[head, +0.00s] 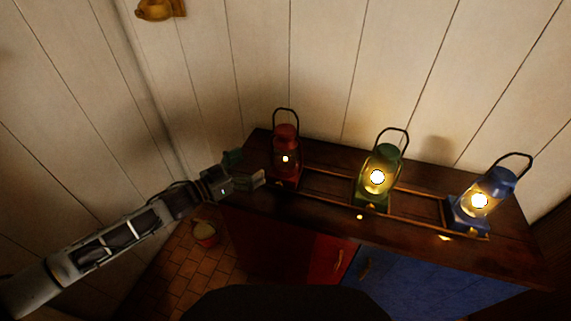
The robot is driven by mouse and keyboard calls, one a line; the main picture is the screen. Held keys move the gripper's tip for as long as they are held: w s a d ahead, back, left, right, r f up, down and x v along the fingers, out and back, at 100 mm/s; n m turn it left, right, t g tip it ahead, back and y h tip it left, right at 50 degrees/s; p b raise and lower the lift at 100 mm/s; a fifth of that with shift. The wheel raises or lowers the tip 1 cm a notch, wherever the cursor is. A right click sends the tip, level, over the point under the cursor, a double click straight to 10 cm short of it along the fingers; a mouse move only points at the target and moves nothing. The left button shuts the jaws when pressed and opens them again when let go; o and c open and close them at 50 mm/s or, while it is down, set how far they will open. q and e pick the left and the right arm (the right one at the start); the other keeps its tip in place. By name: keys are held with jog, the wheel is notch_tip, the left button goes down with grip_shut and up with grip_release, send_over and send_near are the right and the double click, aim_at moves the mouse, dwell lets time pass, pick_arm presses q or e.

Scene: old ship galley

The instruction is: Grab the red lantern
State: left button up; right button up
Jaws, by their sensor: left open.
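The red lantern (285,138) stands upright on the left part of a dark wooden cabinet top, with a small glowing light and a dark loop handle on top. My left gripper (251,168) is open at the cabinet's left end. It is just left of the red lantern, its fingers pointing toward it, with a small gap seeming to remain between them. Nothing shows between the fingers. My right gripper is not in view.
A lit green lantern (377,177) stands mid-cabinet and a lit blue lantern (484,196) at the right. A low wooden rack (325,199) runs along the cabinet top (420,240). A white plank wall is close behind. A small bucket (204,233) stands on the tiled floor.

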aim_at(274, 153)
pick_arm(q)
jog(key=shift+x, duration=3.15)
jog(key=shift+w+d, duration=0.35)
jog(key=shift+d, duration=0.2)
jog(key=shift+w+d, duration=0.2)
jog(key=shift+d, duration=0.05)
jog(key=shift+s+p+x, duration=0.2)
jog(key=shift+p+x, duration=0.2)
jog(key=shift+x, duration=2.3)
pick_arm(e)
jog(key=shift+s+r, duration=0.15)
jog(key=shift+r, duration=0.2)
